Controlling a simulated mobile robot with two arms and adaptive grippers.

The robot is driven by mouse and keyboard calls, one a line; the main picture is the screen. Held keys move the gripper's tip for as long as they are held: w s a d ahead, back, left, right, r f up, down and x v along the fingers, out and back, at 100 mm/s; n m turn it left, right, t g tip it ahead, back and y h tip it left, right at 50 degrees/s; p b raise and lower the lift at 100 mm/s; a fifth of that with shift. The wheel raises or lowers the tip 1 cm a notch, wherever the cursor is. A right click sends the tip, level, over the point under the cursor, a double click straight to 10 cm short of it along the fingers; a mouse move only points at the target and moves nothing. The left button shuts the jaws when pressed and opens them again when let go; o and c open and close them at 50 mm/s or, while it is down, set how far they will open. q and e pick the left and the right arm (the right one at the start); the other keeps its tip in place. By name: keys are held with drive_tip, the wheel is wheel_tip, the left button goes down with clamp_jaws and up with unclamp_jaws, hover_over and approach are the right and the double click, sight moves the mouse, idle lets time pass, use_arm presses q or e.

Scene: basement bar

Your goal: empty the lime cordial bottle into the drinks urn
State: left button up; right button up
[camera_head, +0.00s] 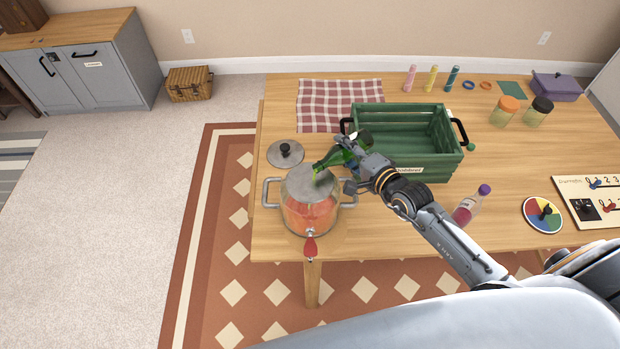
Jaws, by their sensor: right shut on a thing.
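The drinks urn (309,215) stands near the table's left front edge, a clear pot with two side handles, orange-red contents and a red tap at the front. Its lid (286,153) lies on the table behind it. My right gripper (352,152) is shut on the green lime cordial bottle (334,158). The bottle is tilted, its neck pointing down and left over the urn's top. Part of the bottle is hidden by the gripper. Whether liquid is flowing out is too small to tell. My left gripper is not in view.
A green wooden crate (431,115) stands just behind my right gripper, beside a checked cloth (318,103). A bottle with a purple cap (471,205), a coloured spinner (542,214) and a game board (592,203) lie to the right. Two jars (504,112) stand farther back.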

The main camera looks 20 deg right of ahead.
drive_tip(key=shift+n, duration=0.4)
idle(0.4)
drive_tip(key=shift+a+r+n+h+p, duration=0.2)
drive_tip(key=shift+r+n+h+p, duration=0.15)
drive_tip(key=shift+p, duration=0.25)
